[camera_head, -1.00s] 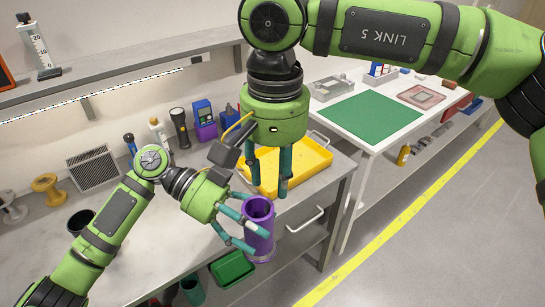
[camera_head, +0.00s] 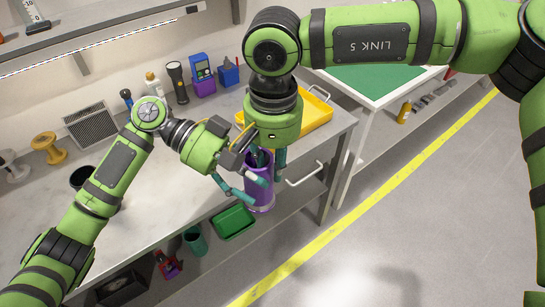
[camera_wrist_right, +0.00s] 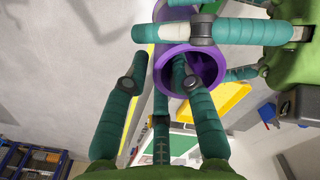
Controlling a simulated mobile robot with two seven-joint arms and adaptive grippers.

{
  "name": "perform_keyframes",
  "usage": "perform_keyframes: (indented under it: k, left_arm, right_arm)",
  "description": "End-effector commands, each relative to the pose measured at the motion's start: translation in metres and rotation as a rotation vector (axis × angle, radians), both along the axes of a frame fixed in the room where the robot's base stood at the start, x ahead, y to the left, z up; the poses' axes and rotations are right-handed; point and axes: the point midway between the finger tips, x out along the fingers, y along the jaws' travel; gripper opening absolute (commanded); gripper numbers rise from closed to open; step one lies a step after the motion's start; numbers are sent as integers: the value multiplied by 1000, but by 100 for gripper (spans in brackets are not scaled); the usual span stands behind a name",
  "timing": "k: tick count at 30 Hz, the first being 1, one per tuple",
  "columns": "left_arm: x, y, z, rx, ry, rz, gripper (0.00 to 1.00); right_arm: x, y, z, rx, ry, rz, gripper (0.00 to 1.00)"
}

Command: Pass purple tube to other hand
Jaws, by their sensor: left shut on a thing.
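The purple tube (camera_head: 263,193) is a hollow cylinder, held roughly upright in front of the workbench edge. My left gripper (camera_head: 243,187) is shut on it from the left. The tube's open mouth also shows in the right wrist view (camera_wrist_right: 212,62), with left-hand fingers across it. My right gripper (camera_head: 270,160) is pointing down right above the tube with its fingers spread. In the right wrist view its fingers (camera_wrist_right: 158,85) are apart; one reaches over or into the tube mouth, and another is outside it. I cannot tell whether they touch the tube.
A yellow tray (camera_head: 316,115) lies on the workbench behind the grippers. A green bin (camera_head: 233,222) is on the lower shelf below the tube. A torch (camera_head: 177,82) and other items stand along the wall. The floor at the right is clear.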

Motion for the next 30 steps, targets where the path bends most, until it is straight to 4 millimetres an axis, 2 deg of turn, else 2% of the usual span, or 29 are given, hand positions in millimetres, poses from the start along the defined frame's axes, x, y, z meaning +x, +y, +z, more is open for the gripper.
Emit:
perform_keyframes:
  k: [7,8,9,10,23,26,30]
  left_arm:
    - [0,0,1,-2,-1,-1,34]
    - [0,0,1,-2,-2,-1,81]
    - [0,-1,1,-2,-2,-1,97]
    - [0,-1,1,-2,-1,-1,100]
    - [2,3,2,1,-1,2,100]
    - [7,13,6,2,-1,4,100]
    - [18,36,17,0,-3,6,100]
  right_arm:
    - [0,1,0,2,1,1,0]
    - [0,1,1,3,0,1,0]
    - [0,1,1,3,0,1,0]
    - [0,1,1,3,0,1,0]
    - [0,0,1,1,0,0,0]
    - [0,0,1,1,0,0,0]
    - [0,0,1,1,0,-1,0]
